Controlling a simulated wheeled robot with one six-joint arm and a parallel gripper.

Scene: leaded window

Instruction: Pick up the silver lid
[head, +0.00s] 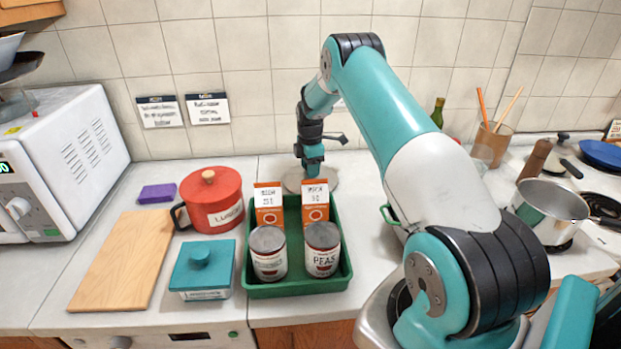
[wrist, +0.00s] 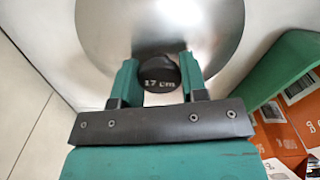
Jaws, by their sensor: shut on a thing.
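The silver lid (wrist: 205,28) is a round, shiny metal disc with a black knob (wrist: 157,74) marked "17 cm". In the head view the lid (head: 292,184) is at the back of the counter near the tiled wall, behind the green tray, partly hidden by the cartons and my arm. My gripper (wrist: 158,80) is shut on the lid's knob, one green finger on each side. My gripper also shows in the head view (head: 312,170), pointing down over the lid. I cannot tell whether the lid touches the counter.
A green tray (head: 300,288) with two cans and orange cartons stands just in front of the lid. A red pot (head: 211,200), teal box (head: 203,268) and wooden board (head: 122,262) are to the left. A steel saucepan (head: 549,205) is to the right.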

